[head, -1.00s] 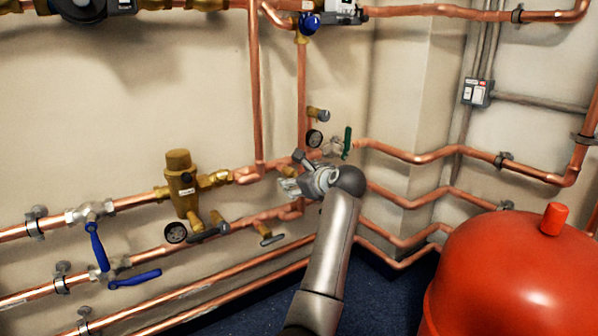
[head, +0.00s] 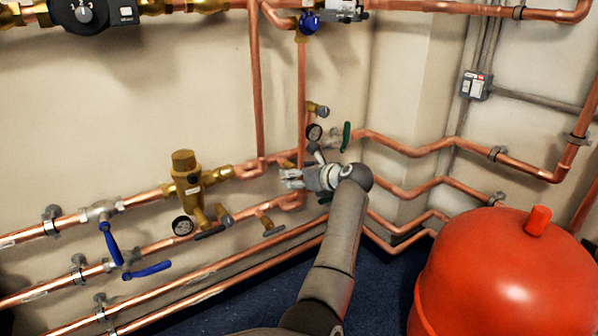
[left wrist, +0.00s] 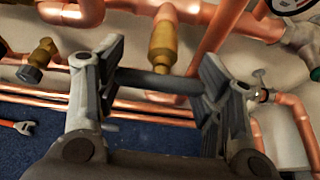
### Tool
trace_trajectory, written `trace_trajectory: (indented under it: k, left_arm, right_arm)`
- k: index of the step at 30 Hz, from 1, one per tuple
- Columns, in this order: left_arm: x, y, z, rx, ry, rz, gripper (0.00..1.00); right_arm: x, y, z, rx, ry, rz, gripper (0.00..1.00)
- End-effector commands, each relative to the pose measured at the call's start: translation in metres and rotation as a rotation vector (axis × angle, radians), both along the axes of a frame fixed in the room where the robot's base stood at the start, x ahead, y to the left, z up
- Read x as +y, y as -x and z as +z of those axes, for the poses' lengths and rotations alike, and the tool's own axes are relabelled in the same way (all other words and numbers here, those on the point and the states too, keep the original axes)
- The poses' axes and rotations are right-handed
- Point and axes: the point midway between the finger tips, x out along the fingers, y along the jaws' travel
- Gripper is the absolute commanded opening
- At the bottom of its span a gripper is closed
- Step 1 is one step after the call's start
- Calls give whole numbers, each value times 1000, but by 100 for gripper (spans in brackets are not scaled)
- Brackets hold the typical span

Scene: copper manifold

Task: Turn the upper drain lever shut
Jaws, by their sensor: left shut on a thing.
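The upper drain lever (left wrist: 158,82) is a dark grey bar below a brass valve body (left wrist: 163,48) in the left wrist view. It lies crosswise, spanning the gap between the two fingers. My left gripper (left wrist: 160,88) is shut on the lever, with one finger at each end. In the head view my left gripper (head: 291,181) is at the copper pipes beside the wall corner, and it hides the lever there. My right gripper is not in view.
A pressure gauge (head: 314,132) and a green lever (head: 346,137) are just above my gripper. Another drain valve (head: 268,224) is at its lower left. A red tank (head: 490,270) stands at the right. A wrench (left wrist: 17,127) lies on the blue floor.

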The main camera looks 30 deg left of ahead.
Motion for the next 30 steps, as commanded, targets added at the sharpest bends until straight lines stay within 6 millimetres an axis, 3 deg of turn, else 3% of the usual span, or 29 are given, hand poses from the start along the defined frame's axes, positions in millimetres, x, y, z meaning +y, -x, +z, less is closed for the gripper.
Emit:
trace_trajectory:
  k: [11,12,17,26,30]
  left_arm:
    - [-1,0,-1,13,-5,-3,38]
    - [0,0,-1,13,-5,-3,66]
    - [0,0,-1,10,-4,-2,84]
    - [0,0,0,6,-3,-2,84]
    - [0,0,10,2,-2,-1,84]
  right_arm:
    - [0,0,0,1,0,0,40]
    - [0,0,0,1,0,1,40]
    - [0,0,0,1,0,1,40]
    - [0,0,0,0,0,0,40]
    - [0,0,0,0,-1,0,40]
